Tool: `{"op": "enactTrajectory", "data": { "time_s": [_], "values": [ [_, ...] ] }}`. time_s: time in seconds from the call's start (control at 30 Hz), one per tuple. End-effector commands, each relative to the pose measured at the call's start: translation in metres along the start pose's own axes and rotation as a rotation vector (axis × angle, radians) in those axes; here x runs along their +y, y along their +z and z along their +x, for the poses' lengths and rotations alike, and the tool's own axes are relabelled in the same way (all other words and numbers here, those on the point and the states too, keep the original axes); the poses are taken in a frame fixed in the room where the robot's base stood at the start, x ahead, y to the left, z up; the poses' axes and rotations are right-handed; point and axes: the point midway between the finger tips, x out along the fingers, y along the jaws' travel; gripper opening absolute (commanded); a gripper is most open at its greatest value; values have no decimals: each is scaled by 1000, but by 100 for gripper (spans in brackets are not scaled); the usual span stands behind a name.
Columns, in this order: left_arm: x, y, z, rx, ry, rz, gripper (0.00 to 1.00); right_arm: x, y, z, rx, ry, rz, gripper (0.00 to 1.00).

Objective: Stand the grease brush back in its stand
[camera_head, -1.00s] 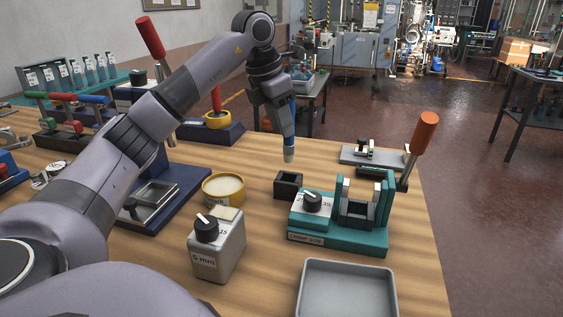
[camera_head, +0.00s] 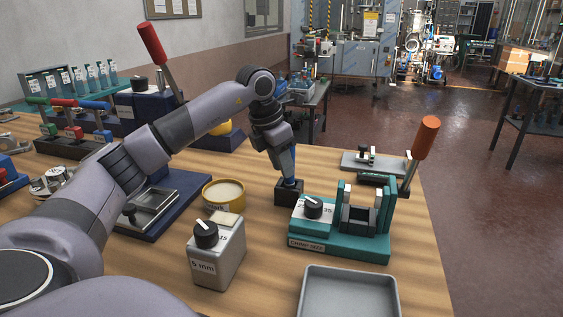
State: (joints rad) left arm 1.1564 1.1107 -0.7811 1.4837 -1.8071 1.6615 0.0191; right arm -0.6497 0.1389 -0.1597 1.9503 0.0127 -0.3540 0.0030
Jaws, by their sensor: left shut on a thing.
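The grease brush (camera_head: 295,168) has a blue handle and is upright. My left gripper (camera_head: 290,175) is shut on it from above. The brush's lower end is hidden inside the small dark square stand (camera_head: 289,195), which is on the wooden table left of the teal device. How deep the brush sits in the stand I cannot tell. My right gripper is not in view.
Close to the stand are the teal crimper (camera_head: 340,245) with its upright orange-handled lever (camera_head: 424,138), a yellow tin (camera_head: 223,196) and a grey 5 mm block (camera_head: 217,256). A grey tray (camera_head: 347,275) lies at the front. Bare wood shows around the tin.

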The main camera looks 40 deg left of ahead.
Motion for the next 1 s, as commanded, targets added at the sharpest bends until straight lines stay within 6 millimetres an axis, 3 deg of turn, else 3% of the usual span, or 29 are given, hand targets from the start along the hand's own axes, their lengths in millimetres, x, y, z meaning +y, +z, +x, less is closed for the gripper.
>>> {"op": "enactTrajectory", "data": {
  "time_s": [0.03, 0.1, 0.5, 1.0],
  "values": [
    [0, -1, 2, 1, 0, 0, 33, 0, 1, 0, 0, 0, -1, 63],
    [0, 0, 1, 1, 0, 0, 55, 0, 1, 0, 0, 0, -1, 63],
    [0, 1, -7, -2, 1, 0, 55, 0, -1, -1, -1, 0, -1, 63],
    [0, 2, -103, -3, 0, 0, 55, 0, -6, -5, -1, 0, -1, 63]
  ]
}}
